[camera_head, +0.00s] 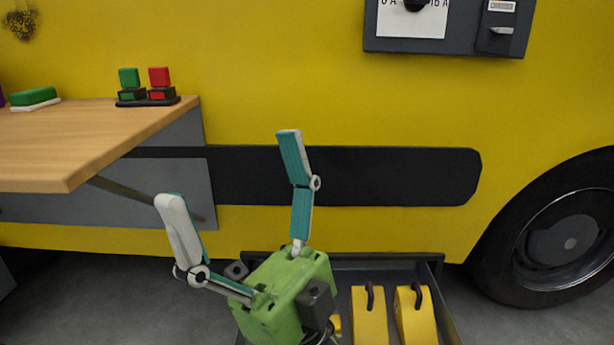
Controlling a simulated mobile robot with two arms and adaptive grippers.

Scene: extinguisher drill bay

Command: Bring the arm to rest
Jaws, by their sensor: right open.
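My right gripper (238,170) is in the lower middle of the head view, with a green body and two white-and-teal fingers pointing up. The fingers are spread wide apart and nothing is between them. It hangs in front of the yellow vehicle side, to the right of the wooden table and over the left part of a dark open drawer (390,264). The gripper hides part of the drawer. My left gripper is not in view.
Two yellow wedge-shaped blocks with dark handles (369,315) (415,315) sit in the drawer. A wooden table (90,145) at left holds a green block (33,96) and a dark holder with green and red blocks (147,100). A dark panel box (450,48) is above; a wheel (560,240) is right.

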